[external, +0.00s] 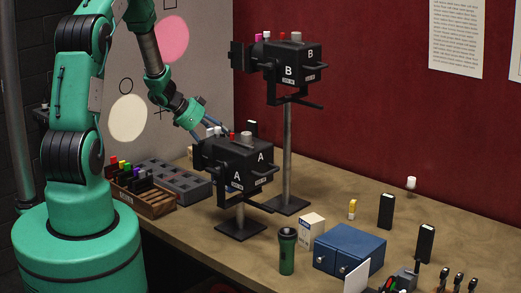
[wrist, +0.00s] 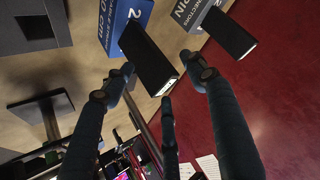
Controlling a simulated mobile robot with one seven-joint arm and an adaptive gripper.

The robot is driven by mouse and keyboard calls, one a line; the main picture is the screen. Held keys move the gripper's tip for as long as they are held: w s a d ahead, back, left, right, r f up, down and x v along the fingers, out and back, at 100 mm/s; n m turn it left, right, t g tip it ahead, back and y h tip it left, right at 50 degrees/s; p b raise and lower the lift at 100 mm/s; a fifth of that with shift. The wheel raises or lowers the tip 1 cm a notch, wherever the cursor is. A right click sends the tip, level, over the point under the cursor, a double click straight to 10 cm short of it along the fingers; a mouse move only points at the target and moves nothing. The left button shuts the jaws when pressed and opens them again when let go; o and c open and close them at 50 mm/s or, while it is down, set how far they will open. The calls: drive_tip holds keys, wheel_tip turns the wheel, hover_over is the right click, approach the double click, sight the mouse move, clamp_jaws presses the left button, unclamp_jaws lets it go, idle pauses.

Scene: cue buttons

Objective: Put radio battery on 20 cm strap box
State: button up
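In the wrist view, a black radio battery (wrist: 148,58) with a pale end face stands between my gripper's (wrist: 157,72) dark fingers. The fingers are spread; a gap shows at the right one, while the left tip is close to the battery's side. The blue strap box (wrist: 118,22), with partly readable "20 cm" lettering, is directly behind the battery. Its far end covers part of the box; I cannot tell whether it rests on it. In the external view, my gripper (external: 220,131) is behind device A, which hides the fingertips, battery and box.
Device A (external: 243,162) and taller device B (external: 287,73) stand on posts close to my gripper. Several batteries, a blue cabinet (external: 350,249) and a green torch (external: 287,251) occupy the bench's right.

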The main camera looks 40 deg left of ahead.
drive_tip(key=shift+r, duration=0.1)
drive_tip(key=v, duration=1.2)
drive_tip(key=shift+p, duration=0.45)
idle(0.4)
drive_tip(key=w+r+n+t+y, duration=0.1)
drive_tip(key=w+r+y, duration=0.1)
drive_tip(key=r, duration=0.6)
drive_tip(key=w+r+n+t+y, duration=0.1)
drive_tip(key=w+r+y, duration=0.2)
drive_tip(key=r, duration=0.5)
drive_tip(key=s+d+r+n+y, duration=0.1)
drive_tip(key=s+d+r+y, duration=0.15)
drive_tip(key=r, duration=0.45)
drive_tip(key=s+d+r+n+y, duration=0.1)
drive_tip(key=s+d+r+n, duration=0.1)
drive_tip(key=s+d+r, duration=0.3)
drive_tip(key=s+d+g+h, duration=0.1)
drive_tip(key=s+d, duration=0.6)
drive_tip(key=s, duration=0.4)
drive_tip(key=s+d+r+n+g+h, duration=0.1)
drive_tip(key=s+d, duration=0.6)
drive_tip(key=s, duration=0.4)
drive_tip(key=s+d+r+n+g+h, duration=0.1)
drive_tip(key=s+d+g+h, duration=0.1)
drive_tip(key=s+d, duration=0.6)
drive_tip(key=s, duration=0.2)
drive_tip(key=shift+s, duration=0.4)
